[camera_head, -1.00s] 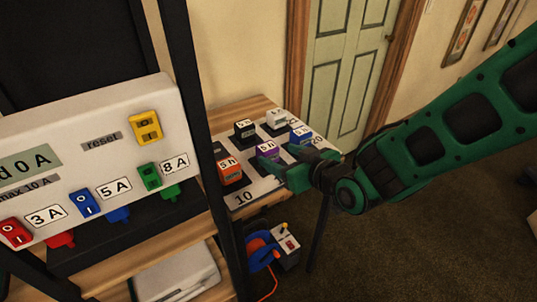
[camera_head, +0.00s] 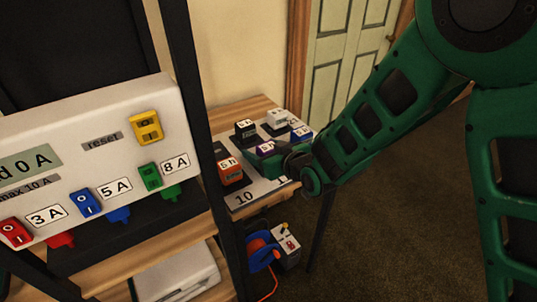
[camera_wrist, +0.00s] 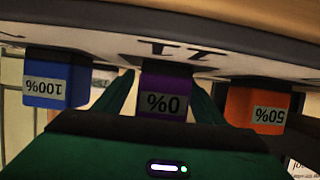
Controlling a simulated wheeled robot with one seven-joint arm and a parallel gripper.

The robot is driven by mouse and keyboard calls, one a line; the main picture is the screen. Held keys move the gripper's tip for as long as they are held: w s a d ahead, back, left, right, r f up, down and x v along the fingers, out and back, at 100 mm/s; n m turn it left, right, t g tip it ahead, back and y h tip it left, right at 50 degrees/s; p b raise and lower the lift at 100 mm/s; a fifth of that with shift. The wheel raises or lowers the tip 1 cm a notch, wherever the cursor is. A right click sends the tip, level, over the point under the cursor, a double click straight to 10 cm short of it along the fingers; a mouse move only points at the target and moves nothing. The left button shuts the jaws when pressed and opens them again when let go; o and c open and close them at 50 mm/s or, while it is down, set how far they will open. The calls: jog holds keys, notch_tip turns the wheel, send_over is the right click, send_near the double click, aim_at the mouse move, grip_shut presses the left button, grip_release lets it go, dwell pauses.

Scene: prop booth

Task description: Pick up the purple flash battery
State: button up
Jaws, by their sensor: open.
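The purple flash battery (camera_head: 265,148) stands on a light board in the head view, its lower part hidden by my gripper (camera_head: 262,162). In the wrist view, which is upside down, the purple battery (camera_wrist: 164,84) shows a label reading 0%. My open gripper (camera_wrist: 160,100) has one green finger on each side of it. I cannot tell whether either finger touches it. The battery still sits at the board.
An orange battery (camera_head: 230,171) marked 50% (camera_wrist: 255,108) and a blue battery (camera_head: 301,133) marked 100% (camera_wrist: 55,80) flank the purple one. Black (camera_head: 245,129) and white (camera_head: 277,118) batteries stand behind. A dark rack post (camera_head: 205,130) rises at the left.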

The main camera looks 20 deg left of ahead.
jog(key=shift+w+a+f, duration=0.1)
jog(key=shift+w+a, duration=0.05)
jog(key=c, duration=1.4)
